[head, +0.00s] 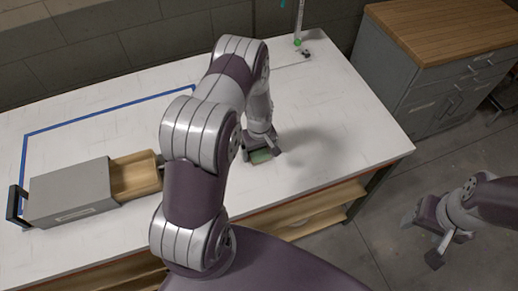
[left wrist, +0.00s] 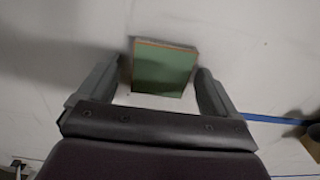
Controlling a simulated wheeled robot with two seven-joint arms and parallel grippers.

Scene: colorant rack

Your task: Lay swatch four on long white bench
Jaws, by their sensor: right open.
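A flat square swatch (left wrist: 165,70), green with a thin brown edge, shows between my left gripper's fingers in the left wrist view. In the head view the green swatch (head: 261,156) is at the front part of the long white bench (head: 340,115), partly hidden by the gripper; it appears to lie on the top. I cannot read a number on it. My left gripper (head: 262,148) is low over the bench, fingers apart on both sides of the swatch, with a gap visible at the left. My right gripper (head: 424,243) is open and empty, off the bench's right side above the floor.
A grey box (head: 72,190) with an open wooden drawer (head: 135,175) stands on the bench's left, inside a blue tape outline (head: 110,110). A thin stand (head: 299,25) is at the back. A grey cabinet (head: 430,100) with a wooden top stands right. The bench's right part is clear.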

